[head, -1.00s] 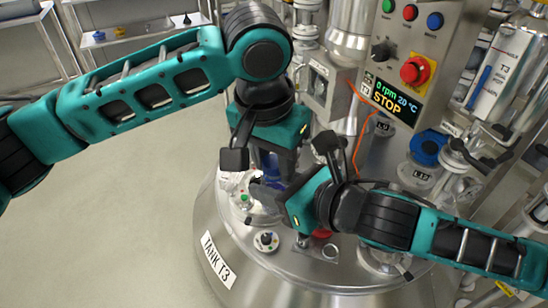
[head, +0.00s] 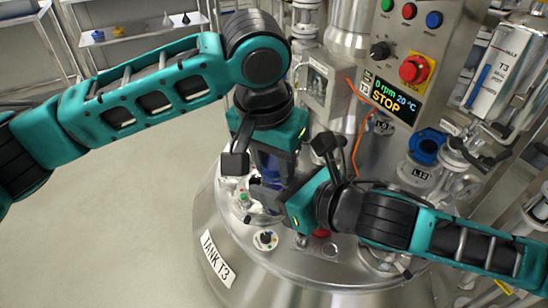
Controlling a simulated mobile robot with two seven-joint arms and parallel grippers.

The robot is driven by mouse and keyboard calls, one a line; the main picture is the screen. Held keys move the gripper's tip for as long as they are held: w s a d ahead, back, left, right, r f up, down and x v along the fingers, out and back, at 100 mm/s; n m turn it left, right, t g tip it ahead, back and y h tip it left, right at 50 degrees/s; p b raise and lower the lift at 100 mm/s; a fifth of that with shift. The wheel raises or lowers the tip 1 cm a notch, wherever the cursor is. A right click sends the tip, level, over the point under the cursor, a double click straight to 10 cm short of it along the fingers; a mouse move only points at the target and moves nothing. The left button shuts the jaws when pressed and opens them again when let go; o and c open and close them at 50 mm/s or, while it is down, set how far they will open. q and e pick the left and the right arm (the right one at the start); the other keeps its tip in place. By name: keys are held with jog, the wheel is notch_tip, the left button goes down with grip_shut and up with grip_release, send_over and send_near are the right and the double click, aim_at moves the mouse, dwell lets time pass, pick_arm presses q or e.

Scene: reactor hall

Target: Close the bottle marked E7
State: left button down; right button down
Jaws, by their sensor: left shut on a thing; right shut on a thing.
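A dark blue thing (head: 271,168), probably part of the bottle, shows in the narrow gap between my two grippers above the tank lid. Its label and most of its shape are hidden, so I cannot read E7 or tell whether the cap sits on it. My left gripper (head: 268,170) points down from above and is shut on the upper part of this thing. My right gripper (head: 268,190) comes in from the right, just below the left one, and is shut on the lower part. The two grippers are very close together; I cannot tell whether they touch.
The steel tank marked T3 (head: 216,258) stands below, with small fittings (head: 265,240) on its lid. A control panel (head: 401,95) reading STOP rises behind. An orange cable (head: 363,138) hangs beside it. Blue-capped port L12 (head: 425,150) is at right. Open floor lies left.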

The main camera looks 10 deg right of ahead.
pick_arm(q)
jog(key=shift+a+f, duration=0.1)
jog(key=shift+f, duration=0.2)
jog(key=c, duration=1)
grip_release()
jog(key=shift+c, duration=0.2)
jog(key=shift+s, duration=0.1)
